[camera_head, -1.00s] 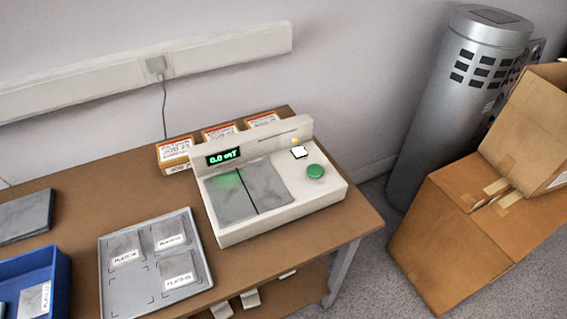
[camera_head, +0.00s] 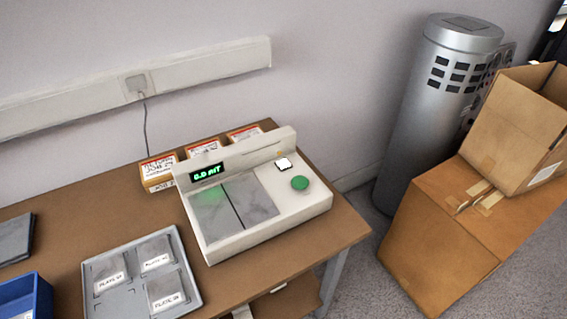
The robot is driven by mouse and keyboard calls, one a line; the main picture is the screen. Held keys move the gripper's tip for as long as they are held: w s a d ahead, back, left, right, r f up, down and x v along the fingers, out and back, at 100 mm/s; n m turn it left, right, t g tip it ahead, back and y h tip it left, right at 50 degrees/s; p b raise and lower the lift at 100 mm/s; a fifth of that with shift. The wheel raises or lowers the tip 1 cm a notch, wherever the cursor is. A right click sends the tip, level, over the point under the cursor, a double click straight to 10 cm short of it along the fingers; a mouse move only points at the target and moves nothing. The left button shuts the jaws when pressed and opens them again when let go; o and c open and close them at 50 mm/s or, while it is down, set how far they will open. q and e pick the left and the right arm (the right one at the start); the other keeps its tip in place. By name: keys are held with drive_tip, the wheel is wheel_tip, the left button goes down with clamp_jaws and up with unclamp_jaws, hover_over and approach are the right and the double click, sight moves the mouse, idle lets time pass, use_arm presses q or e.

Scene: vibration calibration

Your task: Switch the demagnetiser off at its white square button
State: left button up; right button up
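The demagnetiser (camera_head: 255,195) is a cream box on the brown table, with two grey plate areas on its top. Its white square button (camera_head: 283,164) is at the back right of the top, lit or bright white. A round green button (camera_head: 299,183) sits in front of it. A small yellowish spot shows just behind the white button. The display (camera_head: 207,172) is lit green and seems to read 0.0 mT. Neither of my grippers is in view.
A grey tray (camera_head: 188,284) with three labelled plates lies left of the demagnetiser. A blue bin (camera_head: 41,297) is at the lower left. Labelled boxes (camera_head: 158,172) stand behind the demagnetiser. Cardboard boxes (camera_head: 440,235) and a silver cylinder (camera_head: 425,120) stand on the floor at the right.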

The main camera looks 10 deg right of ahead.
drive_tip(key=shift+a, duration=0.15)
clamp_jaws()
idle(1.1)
